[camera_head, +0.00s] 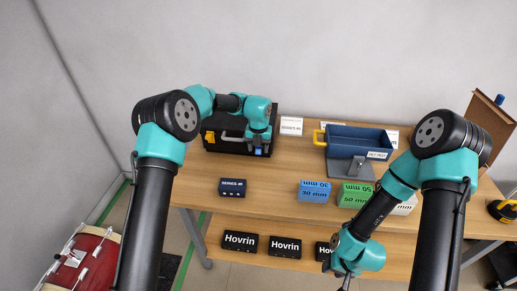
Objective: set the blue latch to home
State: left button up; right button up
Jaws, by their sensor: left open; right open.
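A black case (224,121) with a grey handle (232,138) stands at the back left of the table. The blue latch (258,151) shows as a small blue patch on the right of the front, partly hidden by my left gripper. My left gripper (257,143) is open, pointing down just over the blue latch; I cannot tell whether it touches. The latch's setting is too small to read. My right gripper (339,274) is open and low, in front of the table's lower shelf, away from the case.
A blue tray (354,138) with a yellow handle sits on a grey stand at the back right. Blue (314,191) and green (355,195) boxes and a small dark box (232,187) stand near the front edge. Black Hovrin boxes (240,242) are on the lower shelf. The table middle is clear.

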pick_arm(q)
jog(key=shift+f, duration=0.4)
jog(key=shift+c, duration=0.2)
jog(key=c, duration=0.8)
jog(key=shift+w+r, duration=0.1)
jog(key=shift+w, duration=0.05)
jog(key=shift+w+r+g, duration=0.2)
jog(key=shift+g, duration=0.5)
jog(key=shift+w+r+g, duration=0.15)
jog(key=shift+r+g, duration=0.05)
jog(key=shift+g, duration=0.5)
jog(key=o, duration=0.8)
jog(key=shift+o, duration=0.2)
